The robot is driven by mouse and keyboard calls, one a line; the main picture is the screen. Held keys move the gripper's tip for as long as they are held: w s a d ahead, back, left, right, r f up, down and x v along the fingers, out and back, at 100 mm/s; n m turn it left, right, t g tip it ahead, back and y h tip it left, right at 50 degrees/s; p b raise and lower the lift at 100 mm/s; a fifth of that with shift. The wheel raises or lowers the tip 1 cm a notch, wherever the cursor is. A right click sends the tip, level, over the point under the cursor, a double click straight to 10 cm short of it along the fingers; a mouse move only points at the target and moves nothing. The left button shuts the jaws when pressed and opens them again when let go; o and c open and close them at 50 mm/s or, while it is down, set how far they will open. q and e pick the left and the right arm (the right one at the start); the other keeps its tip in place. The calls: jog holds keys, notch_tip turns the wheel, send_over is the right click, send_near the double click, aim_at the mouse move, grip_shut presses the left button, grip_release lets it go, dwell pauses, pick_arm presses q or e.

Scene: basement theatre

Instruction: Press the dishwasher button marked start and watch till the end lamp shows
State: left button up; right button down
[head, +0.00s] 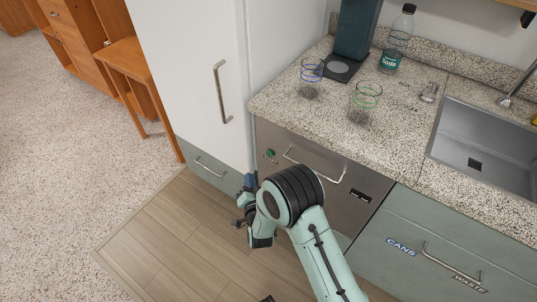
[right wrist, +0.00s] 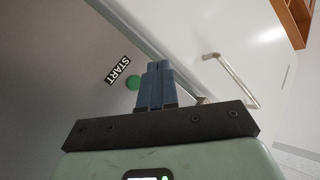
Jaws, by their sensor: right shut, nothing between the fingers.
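The steel dishwasher front (head: 318,172) is below the counter, with a bar handle across its top. Its green button (head: 270,154) is at the upper left; the right wrist view shows the green button (right wrist: 132,82) beside a black START label (right wrist: 118,70). My right gripper (head: 248,182) is in front of the dishwasher's left edge, below the button in the head view. Its blue fingers (right wrist: 156,68) are shut and empty, next to the button; I cannot tell whether they touch. A dark plate (head: 361,195) is at the front's right; I cannot read it or make out a lit lamp.
A white fridge (head: 190,70) stands left of the dishwasher. The counter (head: 290,103) holds two glasses (head: 311,77) (head: 365,102), a soda bottle (head: 398,40) and a dark machine (head: 356,30). A CANS and WASTE drawer (head: 440,245) is at right. Wooden floor (head: 170,225) lies clear at left.

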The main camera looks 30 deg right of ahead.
aim_at(270, 154)
pick_arm(q)
jog(key=shift+w+a+f+b, duration=0.2)
jog(key=shift+w+f+b, duration=0.1)
jog(key=shift+w+f, duration=0.15)
pick_arm(e)
jog(key=w+d, duration=0.3)
jog(key=d, duration=0.5)
jog(key=shift+w, duration=0.15)
pick_arm(q)
jog(key=shift+f, duration=0.1)
dwell(1.4)
jog(key=shift+f+b, duration=0.2)
jog(key=shift+b, duration=0.15)
pick_arm(e)
jog(key=shift+w+d, duration=0.15)
jog(key=shift+d, duration=0.2)
